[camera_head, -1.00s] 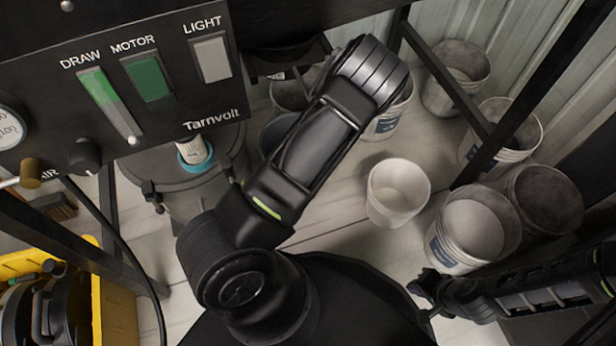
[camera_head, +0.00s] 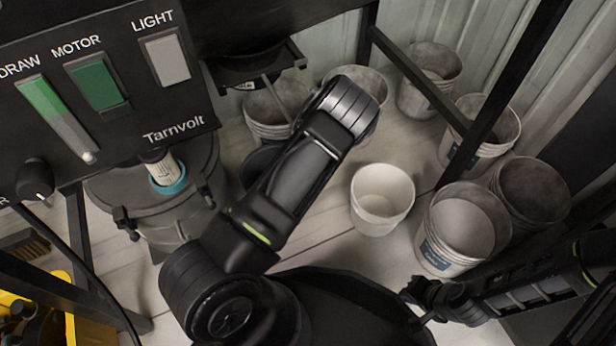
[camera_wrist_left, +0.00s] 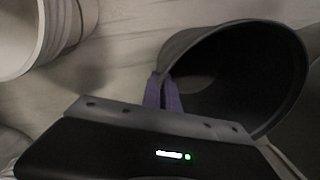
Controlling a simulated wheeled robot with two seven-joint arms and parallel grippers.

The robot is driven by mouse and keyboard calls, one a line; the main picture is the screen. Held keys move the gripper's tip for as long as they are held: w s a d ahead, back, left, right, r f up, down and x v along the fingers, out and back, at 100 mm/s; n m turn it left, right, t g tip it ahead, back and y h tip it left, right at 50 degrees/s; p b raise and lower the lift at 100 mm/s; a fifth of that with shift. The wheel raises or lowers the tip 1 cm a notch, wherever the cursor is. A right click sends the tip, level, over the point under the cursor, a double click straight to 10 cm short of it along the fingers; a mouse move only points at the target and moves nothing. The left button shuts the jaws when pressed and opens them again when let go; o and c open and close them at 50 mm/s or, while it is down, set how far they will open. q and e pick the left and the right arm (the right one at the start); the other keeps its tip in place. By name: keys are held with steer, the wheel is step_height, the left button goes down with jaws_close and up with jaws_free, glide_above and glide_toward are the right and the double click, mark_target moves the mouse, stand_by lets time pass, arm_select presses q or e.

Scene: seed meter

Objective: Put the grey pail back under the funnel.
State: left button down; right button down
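The grey pail (camera_head: 258,162) shows in the head view as a dark grey piece, mostly hidden behind my left arm. In the left wrist view the pail (camera_wrist_left: 235,75) is large, with its dark mouth facing the camera. My left gripper (camera_wrist_left: 163,90) has its two purplish fingers close together at the left side of the rim, apparently one on each side of the wall. Its fingers are hidden in the head view. The dark funnel (camera_head: 252,66) hangs at the top, right of the control panel. My right gripper (camera_head: 412,300) is at lower right, its fingers apart and empty.
A white pail (camera_head: 382,198) stands on the floor right of my left arm. Several other pails, such as the stacked one (camera_head: 462,228), stand along the right and back. Black frame posts cross the right side. A lidded canister (camera_head: 170,205) stands at left.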

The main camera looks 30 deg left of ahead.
arm_select(q)
steer(key=shift+r, duration=0.1)
steer(key=shift+f, duration=0.2)
steer(key=c, duration=1.6)
jaws_free()
steer(key=shift+c, duration=0.2)
steer(key=shift+r, duration=0.1)
step_height(320, 180, up, 12)
steer(key=p, duration=0.5)
steer(key=shift+w+d, duration=0.2)
steer(key=shift+d, duration=0.15)
